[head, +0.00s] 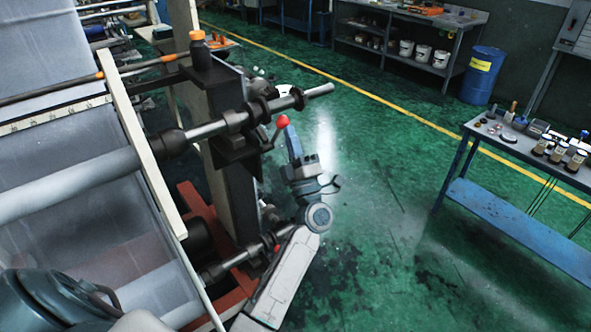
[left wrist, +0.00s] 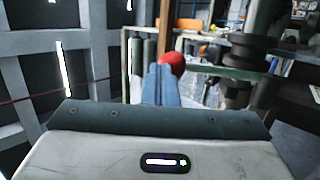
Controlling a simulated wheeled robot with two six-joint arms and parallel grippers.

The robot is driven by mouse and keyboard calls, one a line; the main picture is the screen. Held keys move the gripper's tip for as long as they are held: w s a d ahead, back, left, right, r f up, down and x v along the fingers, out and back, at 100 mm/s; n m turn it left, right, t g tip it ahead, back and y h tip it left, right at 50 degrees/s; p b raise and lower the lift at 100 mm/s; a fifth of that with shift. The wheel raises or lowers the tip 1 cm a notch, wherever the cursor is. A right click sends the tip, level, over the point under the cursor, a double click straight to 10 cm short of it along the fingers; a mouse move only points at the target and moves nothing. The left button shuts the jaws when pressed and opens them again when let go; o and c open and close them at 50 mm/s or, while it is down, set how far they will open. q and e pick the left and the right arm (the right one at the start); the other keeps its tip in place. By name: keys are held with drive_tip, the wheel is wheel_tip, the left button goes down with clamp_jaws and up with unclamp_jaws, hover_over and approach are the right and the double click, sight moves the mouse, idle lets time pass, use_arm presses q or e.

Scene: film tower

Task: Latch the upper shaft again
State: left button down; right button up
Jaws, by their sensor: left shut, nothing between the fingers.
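The upper shaft (head: 205,130) runs out through a black bearing block on the tower's upright plate, with dark collars and a bare end at the right. A latch lever with a red knob (head: 282,121) stands beside the block, tilted up to the right. My left gripper (head: 288,130) is shut and empty, its blue fingers pointing up just under the red knob. In the left wrist view the shut fingers (left wrist: 157,85) overlap the red knob (left wrist: 172,63); I cannot tell whether they touch it. My right gripper is not in view.
A lower shaft (head: 238,262) sits below, close to my left arm. A blue-legged table (head: 520,208) with jars is at the right. The green floor between is clear.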

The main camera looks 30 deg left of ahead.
sight(279, 118)
use_arm(q)
drive_tip(key=r+p, duration=0.1)
drive_tip(key=a+r+p, duration=0.1)
drive_tip(key=a+r+g, duration=0.1)
drive_tip(key=shift+w+r+n+h+p, duration=0.15)
drive_tip(key=shift+w+n+h+p, duration=0.15)
drive_tip(key=shift+p, duration=0.1)
drive_tip(key=shift+w+a+r+p, duration=0.25)
drive_tip(key=shift+a, duration=0.3)
drive_tip(key=shift+w+a+r+p, duration=0.2)
drive_tip(key=shift+a+p, duration=0.05)
drive_tip(key=shift+a, duration=0.3)
drive_tip(key=shift+w+a+r+p, duration=0.15)
drive_tip(key=shift+w+a, duration=0.05)
drive_tip(key=shift+a, duration=0.25)
drive_tip(key=shift+w+a+r+p, duration=0.15)
drive_tip(key=shift+a, duration=0.3)
drive_tip(key=shift+d, duration=0.15)
